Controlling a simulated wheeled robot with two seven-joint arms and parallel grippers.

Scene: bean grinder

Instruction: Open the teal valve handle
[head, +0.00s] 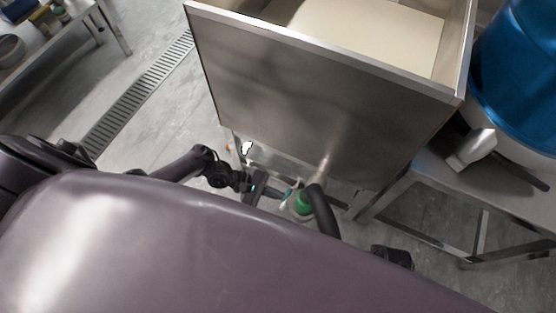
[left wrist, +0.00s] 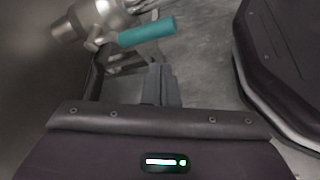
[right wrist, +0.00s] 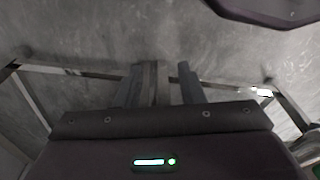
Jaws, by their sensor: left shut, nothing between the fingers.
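The teal valve handle (left wrist: 147,31) shows in the left wrist view as a short bar, beside the shiny metal valve body (left wrist: 97,18). My left gripper (left wrist: 161,72) is shut and empty. Its fingertips lie just below the teal handle in that view, and I see no clear contact. In the head view my left gripper (head: 279,192) is low in front of the steel hopper, where the handle is too small to make out clearly.
The big steel hopper (head: 310,95), open on top, stands ahead on a metal frame. A blue container (head: 520,70) and a metal scoop (head: 474,150) are at the right. A floor drain (head: 140,90) runs at the left. A green part (head: 303,203) shows below the hopper.

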